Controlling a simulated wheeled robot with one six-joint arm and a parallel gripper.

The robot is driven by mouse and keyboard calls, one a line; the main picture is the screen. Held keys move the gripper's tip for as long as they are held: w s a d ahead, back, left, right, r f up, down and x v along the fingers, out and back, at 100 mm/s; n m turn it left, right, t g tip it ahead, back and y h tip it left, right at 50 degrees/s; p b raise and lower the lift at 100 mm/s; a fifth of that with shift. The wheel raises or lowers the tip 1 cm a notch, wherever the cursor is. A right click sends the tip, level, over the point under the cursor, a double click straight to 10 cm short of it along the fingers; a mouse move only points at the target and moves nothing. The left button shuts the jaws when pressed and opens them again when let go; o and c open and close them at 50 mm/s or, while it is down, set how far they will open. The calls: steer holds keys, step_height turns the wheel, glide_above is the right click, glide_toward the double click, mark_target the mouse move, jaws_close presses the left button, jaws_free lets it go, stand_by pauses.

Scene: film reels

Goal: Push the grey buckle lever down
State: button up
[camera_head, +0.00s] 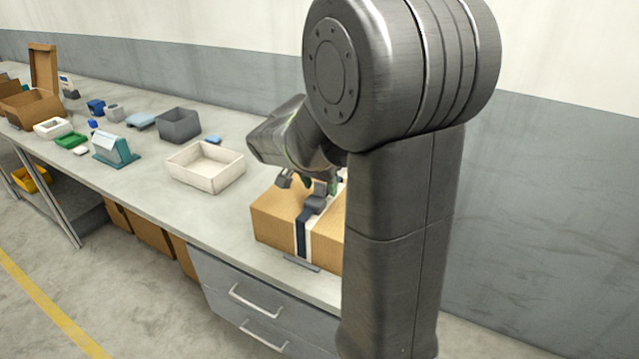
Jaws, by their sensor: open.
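A cardboard box (273,224) stands on the bench near its front edge, partly hidden behind my arm. A dark strap (301,238) with white edges runs over its top and down its front. The grey buckle lever (315,204) sits on the strap at the box's upper front edge. It looks raised, but its angle is hard to tell. My gripper (303,184) is open and just above and behind the lever. I cannot tell whether it touches the lever. The right side of the box is hidden.
A cream tray (222,181) stands left of the box, with a grey bin (178,125) behind it. A teal device (115,150) and small containers are further left. A flat grey piece (301,264) lies at the box's front. The bench between tray and box is clear.

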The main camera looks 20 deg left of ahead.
steer(key=shift+w, duration=0.1)
steer(key=c, duration=1)
steer(key=shift+p, duration=0.3)
